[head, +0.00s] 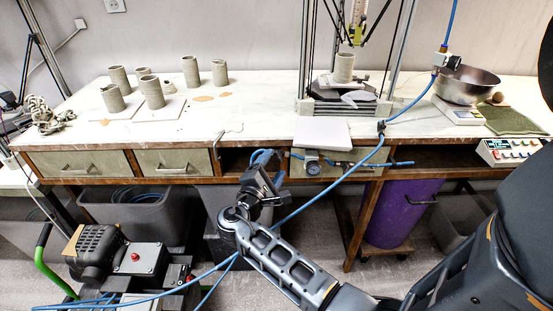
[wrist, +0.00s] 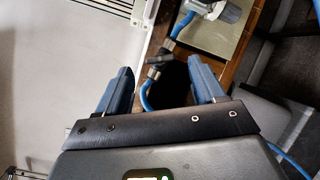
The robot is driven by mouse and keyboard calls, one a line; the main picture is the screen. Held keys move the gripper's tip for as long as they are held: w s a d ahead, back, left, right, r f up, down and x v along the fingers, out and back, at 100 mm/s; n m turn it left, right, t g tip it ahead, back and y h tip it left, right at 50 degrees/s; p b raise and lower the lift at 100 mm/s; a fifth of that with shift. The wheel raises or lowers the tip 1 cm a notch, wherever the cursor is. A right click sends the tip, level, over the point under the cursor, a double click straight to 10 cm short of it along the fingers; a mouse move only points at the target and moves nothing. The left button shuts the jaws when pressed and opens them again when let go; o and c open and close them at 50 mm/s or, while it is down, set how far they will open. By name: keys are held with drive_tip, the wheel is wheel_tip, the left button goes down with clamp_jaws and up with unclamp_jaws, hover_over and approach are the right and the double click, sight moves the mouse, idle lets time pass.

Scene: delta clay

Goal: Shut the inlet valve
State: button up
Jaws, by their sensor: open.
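In the wrist view, a small valve with a dark handle (wrist: 160,59) and metal fittings sits in line with a blue hose; I take it to be the inlet valve. It lies ahead of my gripper (wrist: 163,82), between the lines of the two blue fingers. The fingers are open and apart from it, with nothing held. Whether its handle lies along or across the line is too small to tell. In the head view, my gripper (head: 271,163) is at the bench front, left of the regulator with its gauge (head: 312,161), and hides the valve.
The bench (head: 250,135) has drawers (head: 174,161) and an open shelf along its front. A blue hose (head: 330,188) crosses in front of it near my arm. A compressor (head: 97,252) stands lower left, and a purple bin (head: 402,213) is under the bench.

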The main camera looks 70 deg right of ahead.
sight(279, 157)
drive_tip(key=shift+d, duration=1.8)
drive_tip(key=shift+s, duration=0.1)
drive_tip(key=c, duration=1.1)
drive_tip(key=shift+o, duration=0.2)
drive_tip(key=shift+m, duration=0.4)
drive_tip(key=m+g+y, duration=0.1)
drive_tip(key=m+y, duration=0.1)
drive_tip(key=m, duration=0.2)
drive_tip(key=shift+r, duration=0.2)
drive_tip(key=shift+m+y+p, duration=0.3)
drive_tip(key=shift+m+y, duration=0.4)
drive_tip(key=shift+m, duration=0.4)
